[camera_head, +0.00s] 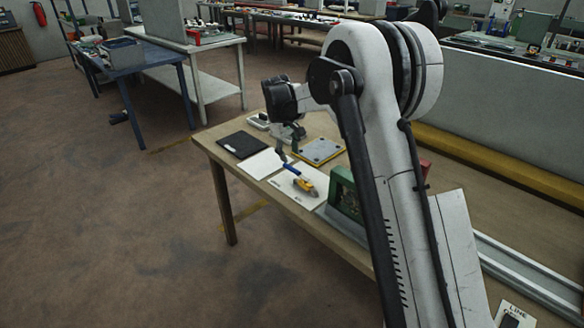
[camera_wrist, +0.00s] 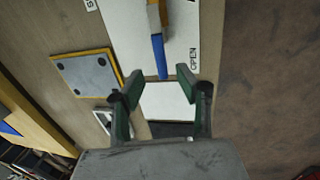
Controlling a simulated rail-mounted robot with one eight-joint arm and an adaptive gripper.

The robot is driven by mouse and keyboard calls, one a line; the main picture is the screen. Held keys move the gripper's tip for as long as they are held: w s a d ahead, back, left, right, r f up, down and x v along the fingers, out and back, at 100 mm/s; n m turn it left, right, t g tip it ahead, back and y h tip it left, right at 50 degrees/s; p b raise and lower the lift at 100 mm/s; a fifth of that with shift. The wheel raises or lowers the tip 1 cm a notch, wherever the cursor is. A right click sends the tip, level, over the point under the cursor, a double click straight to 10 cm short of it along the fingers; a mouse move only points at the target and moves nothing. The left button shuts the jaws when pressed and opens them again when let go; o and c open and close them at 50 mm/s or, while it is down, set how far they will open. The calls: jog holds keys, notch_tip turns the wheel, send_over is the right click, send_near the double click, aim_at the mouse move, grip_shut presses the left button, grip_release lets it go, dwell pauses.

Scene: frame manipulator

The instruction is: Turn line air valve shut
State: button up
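The valve has a yellow body (camera_head: 305,186) and a blue lever handle (camera_head: 291,168), on a white panel (camera_head: 286,188) on the wooden table. In the wrist view the blue handle (camera_wrist: 158,56) points down toward my gripper, beside the printed word OPEN (camera_wrist: 193,59). My gripper (camera_wrist: 160,86) is open and empty. Its fingertips lie on either side of the handle's end in the picture; whether they are level with it I cannot tell. The gripper (camera_head: 285,152) also shows beside the handle in the head view.
A grey plate with a yellow edge (camera_head: 319,151), a black pad (camera_head: 242,145) and a white sheet (camera_head: 262,163) lie near the valve. A green box (camera_head: 344,190) stands to its right. A card reading LINE (camera_head: 516,312) is at the bottom right.

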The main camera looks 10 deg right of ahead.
aim_at(292, 168)
jog(key=f, duration=0.2)
jog(key=d+f, duration=0.1)
jog(key=f, duration=0.4)
jog(key=shift+w+d, duration=0.15)
jog(key=shift+w, duration=0.2)
jog(key=shift+r, duration=0.1)
grip_shut()
